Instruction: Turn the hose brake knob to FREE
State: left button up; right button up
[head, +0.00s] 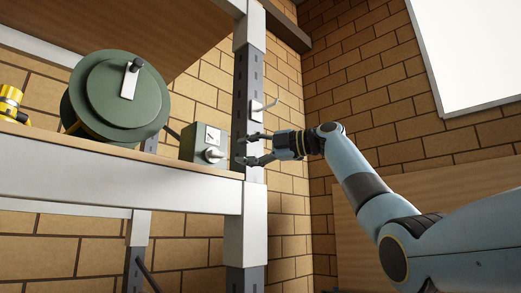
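A small grey-green box (190,143) stands on the shelf near its right end. On its front is a pale knob (214,155), with a small white dial plate (213,137) above it. The lettering is too small to read, so I cannot tell the knob's setting. A green hose reel (100,105) with a white crank arm stands to the left of the box. My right gripper (243,149) is open and empty, its fingers pointing left toward the knob, apart from it to the right. My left gripper is out of view.
The shelf's pale front edge (120,180) runs below the box. A grey metal post (249,85) with a white hook (262,106) rises beside my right gripper. A yellow and black item (10,102) sits at the far left. A white board (475,50) hangs at upper right.

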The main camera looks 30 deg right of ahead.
jog(key=v, duration=0.5)
dwell(0.4)
